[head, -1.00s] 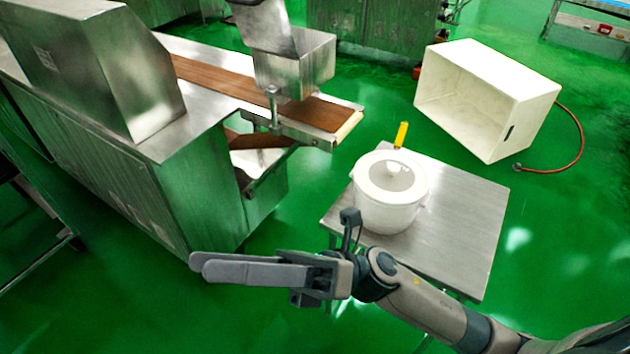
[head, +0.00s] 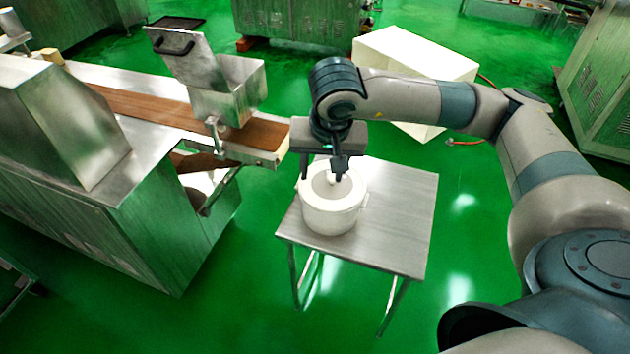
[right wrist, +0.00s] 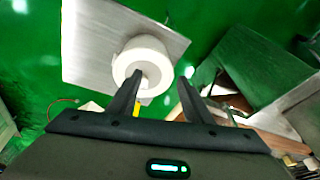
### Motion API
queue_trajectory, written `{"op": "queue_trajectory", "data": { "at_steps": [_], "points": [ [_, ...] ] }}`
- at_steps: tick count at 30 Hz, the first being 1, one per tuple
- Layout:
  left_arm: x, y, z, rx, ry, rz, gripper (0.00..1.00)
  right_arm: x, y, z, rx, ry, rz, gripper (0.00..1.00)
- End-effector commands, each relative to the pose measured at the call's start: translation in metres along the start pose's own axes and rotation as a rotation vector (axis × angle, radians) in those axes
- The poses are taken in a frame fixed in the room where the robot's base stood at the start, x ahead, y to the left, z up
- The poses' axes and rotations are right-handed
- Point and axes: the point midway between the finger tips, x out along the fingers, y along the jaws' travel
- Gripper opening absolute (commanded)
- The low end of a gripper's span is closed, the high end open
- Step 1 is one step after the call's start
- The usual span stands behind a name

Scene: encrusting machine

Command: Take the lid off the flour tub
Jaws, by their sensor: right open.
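The white flour tub (head: 330,217) stands upright on a small steel table (head: 392,217). Its round lid (head: 317,186) lies on top, and my right gripper hides part of it. My right gripper (head: 322,176) points down above the lid with its fingers apart. In the right wrist view the open right gripper (right wrist: 160,80) has the tub (right wrist: 153,56) beyond its fingertips, nearer the left finger. Nothing is held between the fingers. I cannot tell whether a finger touches the lid knob. My left gripper is not in view.
The steel encrusting machine (head: 130,190) with its brown conveyor belt (head: 160,107) and hopper (head: 236,90) is left of the table. A white crate (head: 400,48) lies on the green floor behind my right arm. The table's right side is clear.

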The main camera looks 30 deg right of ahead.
Motion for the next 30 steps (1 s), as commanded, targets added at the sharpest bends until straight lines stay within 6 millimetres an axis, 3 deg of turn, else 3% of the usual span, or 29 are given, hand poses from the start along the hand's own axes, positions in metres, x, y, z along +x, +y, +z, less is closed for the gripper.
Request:
{"op": "queue_trajectory", "data": {
  "at_steps": [3, 6, 17, 23, 30],
  "points": [
    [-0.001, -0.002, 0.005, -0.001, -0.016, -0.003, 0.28, -0.017, 0.015, -0.029, -0.006, 0.09, 0.052, 0.46],
    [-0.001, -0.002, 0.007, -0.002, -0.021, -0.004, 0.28, -0.021, 0.02, -0.038, -0.009, 0.12, 0.071, 0.46],
    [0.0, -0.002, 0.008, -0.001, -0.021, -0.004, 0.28, -0.02, 0.021, -0.038, -0.009, 0.12, 0.073, 0.46],
    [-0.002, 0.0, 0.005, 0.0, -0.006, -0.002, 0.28, -0.006, 0.022, -0.04, -0.006, 0.117, 0.074, 0.46],
    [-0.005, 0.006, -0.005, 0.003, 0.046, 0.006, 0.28, 0.032, 0.026, -0.044, -0.007, 0.116, 0.076, 0.46]
  ]
}}
